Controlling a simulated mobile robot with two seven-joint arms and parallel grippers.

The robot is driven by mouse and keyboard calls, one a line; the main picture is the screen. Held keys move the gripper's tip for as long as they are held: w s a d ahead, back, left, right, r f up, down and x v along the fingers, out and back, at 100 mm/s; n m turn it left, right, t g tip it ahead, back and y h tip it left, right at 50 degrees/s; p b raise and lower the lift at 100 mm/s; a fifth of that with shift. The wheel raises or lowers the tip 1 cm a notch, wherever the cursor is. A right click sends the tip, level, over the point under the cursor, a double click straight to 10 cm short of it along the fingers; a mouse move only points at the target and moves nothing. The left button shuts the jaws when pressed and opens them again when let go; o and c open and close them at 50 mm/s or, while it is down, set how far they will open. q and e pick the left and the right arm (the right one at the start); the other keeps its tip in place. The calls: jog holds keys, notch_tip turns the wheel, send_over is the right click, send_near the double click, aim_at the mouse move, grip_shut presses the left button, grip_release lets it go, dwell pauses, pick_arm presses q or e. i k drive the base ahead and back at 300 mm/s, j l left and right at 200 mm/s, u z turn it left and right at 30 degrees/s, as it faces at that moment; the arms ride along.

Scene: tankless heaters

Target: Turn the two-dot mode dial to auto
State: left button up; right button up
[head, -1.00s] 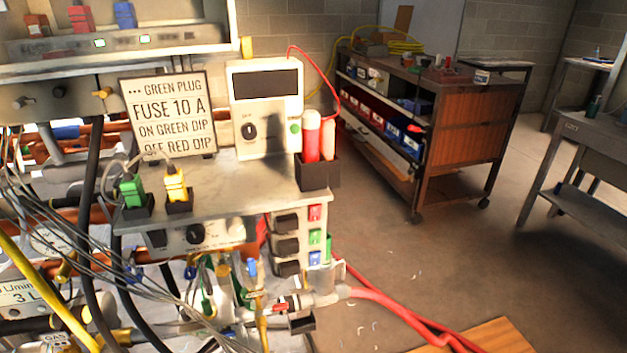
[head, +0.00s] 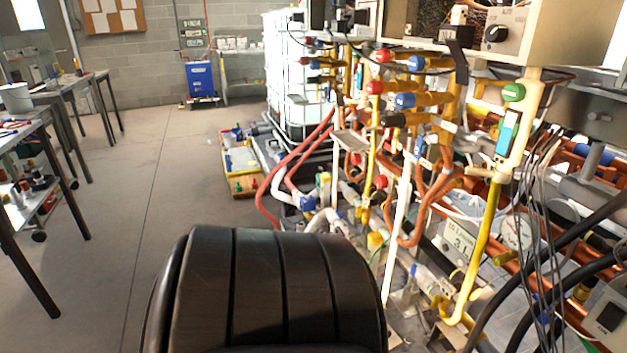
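A black dial (head: 497,34) sits on the front of a pale heater box (head: 548,45) at the upper right of the head view. Small marks stand around the dial, but I cannot read them or see any two-dot mark. Another dark dial (head: 361,16) shows on a box farther left at the top edge, partly cut off. I cannot tell which of these is the two-dot mode dial or where either points. Neither of my grippers is in view.
Yellow and copper pipes with red and blue valve handles (head: 375,88) crowd the wall below the boxes. Black hoses and grey wires hang at the right. A gauge (head: 517,232) sits low right. The concrete floor (head: 150,190) at left is open, with tables (head: 30,125) beyond it.

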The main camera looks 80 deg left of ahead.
aim_at(498, 33)
jog(key=u, duration=2.65)
